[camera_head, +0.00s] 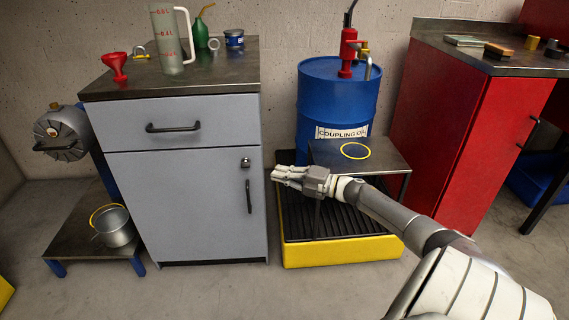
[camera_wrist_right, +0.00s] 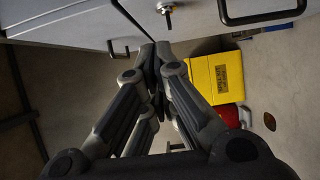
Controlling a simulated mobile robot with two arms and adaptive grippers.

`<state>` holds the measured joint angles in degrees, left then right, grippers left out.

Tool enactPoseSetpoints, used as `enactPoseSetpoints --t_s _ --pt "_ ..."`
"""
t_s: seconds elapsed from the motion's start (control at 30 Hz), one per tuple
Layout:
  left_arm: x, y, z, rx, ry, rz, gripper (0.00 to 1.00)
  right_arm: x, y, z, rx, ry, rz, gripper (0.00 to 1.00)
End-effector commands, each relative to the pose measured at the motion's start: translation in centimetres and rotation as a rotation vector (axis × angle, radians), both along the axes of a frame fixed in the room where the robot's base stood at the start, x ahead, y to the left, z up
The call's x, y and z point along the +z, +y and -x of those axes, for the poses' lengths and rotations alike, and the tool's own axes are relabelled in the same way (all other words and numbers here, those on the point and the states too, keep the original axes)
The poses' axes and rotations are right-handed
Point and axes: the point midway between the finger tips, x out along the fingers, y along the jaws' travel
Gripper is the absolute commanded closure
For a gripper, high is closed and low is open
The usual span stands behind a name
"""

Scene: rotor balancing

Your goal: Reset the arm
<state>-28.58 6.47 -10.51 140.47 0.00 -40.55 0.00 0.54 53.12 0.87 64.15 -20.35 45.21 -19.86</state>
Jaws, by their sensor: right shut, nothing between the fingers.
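My right arm reaches in from the lower right in the head view. Its gripper (camera_head: 286,173) is shut and empty, in front of the blue drum and close to the right edge of the grey cabinet (camera_head: 190,190). In the right wrist view the fingers of this gripper (camera_wrist_right: 155,55) meet at their tips with nothing between them. The cabinet's grey front and its dark handles lie beyond the fingertips there. My left gripper is not in view.
A blue drum (camera_head: 318,105) labelled coupling oil stands behind a small metal stand (camera_head: 380,158) on a yellow spill pallet (camera_head: 345,250). A red cabinet (camera_head: 435,140) is at right. A metal pot (camera_head: 115,228) sits on a low stand at left. The front floor is clear.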

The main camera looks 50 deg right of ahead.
Motion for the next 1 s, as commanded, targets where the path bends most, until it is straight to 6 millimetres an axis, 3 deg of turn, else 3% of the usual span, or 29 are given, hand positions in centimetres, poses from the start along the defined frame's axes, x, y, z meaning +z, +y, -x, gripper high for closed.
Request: enactPoseSetpoints --t_s 0.33,0.47,0.57,0.73,1.0 --pt "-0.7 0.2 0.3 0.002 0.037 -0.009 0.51 0.0 -0.4 0.7 0.001 0.000 0.001 1.00" --pt "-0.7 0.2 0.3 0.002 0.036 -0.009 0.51 -0.8 1.0 0.5 -0.006 0.010 -0.035 1.00" --pt "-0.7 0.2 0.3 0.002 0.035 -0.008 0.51 -2.4 4.3 0.2 -0.024 0.035 -0.116 1.00" --pt "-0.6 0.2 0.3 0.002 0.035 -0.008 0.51 -5.2 12.6 0.5 -0.092 0.117 -0.346 1.00" --pt "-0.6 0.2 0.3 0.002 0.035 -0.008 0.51 -6.3 24.6 4.0 -0.223 0.306 -0.751 1.00"
